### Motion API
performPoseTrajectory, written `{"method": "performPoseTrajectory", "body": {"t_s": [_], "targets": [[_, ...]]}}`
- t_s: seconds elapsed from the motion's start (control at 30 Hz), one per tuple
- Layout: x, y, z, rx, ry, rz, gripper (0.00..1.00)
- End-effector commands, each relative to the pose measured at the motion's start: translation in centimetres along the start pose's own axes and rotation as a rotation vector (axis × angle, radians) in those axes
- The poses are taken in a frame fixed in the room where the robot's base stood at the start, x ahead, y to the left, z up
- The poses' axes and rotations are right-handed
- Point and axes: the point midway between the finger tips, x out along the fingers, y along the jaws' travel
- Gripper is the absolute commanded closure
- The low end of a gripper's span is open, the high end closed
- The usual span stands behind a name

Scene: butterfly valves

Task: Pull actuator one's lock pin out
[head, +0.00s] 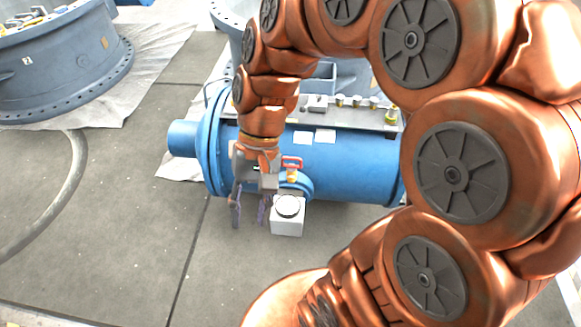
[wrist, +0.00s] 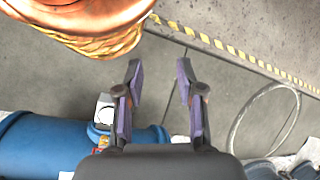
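A blue cylindrical actuator (head: 345,170) lies on the floor in the middle of the head view. It also shows at the lower left of the wrist view (wrist: 45,150). A small red handle (head: 292,161), perhaps the lock pin, stands on a yellowish stem at the actuator's near side. I cannot read a number on the actuator. My gripper (head: 249,212) is open and points down in front of the actuator, left of the red handle. The wrist view shows my gripper (wrist: 159,75) with its fingers apart and only floor between them.
A white box with a round top (head: 287,221) sits just right of my gripper. A large grey-blue flanged body (head: 65,75) stands on sheeting at upper left. A hose (head: 72,190) curves over the floor at left. Floor at lower left is clear.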

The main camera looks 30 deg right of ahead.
Motion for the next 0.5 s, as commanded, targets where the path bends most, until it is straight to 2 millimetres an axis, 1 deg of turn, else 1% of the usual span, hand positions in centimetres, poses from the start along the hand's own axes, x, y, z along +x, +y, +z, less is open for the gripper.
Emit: {"method": "performPoseTrajectory", "body": {"t_s": [0.03,0.1,0.17,0.27,0.3,0.37,0.5], "targets": [[1.4,-0.1,-1.7,0.036,-0.023,-0.048,0.62],[1.9,-0.7,-3.5,0.087,-0.053,-0.115,0.62],[2.4,-1.1,-5.1,0.131,-0.079,-0.173,0.62],[2.9,-1.3,-8.1,0.206,-0.115,-0.272,0.62],[3.0,-1.3,-9.4,0.238,-0.132,-0.314,0.62],[3.2,-1.2,-11.2,0.283,-0.156,-0.375,0.62],[3.6,-0.2,-15.8,0.391,-0.208,-0.520,0.62]]}}
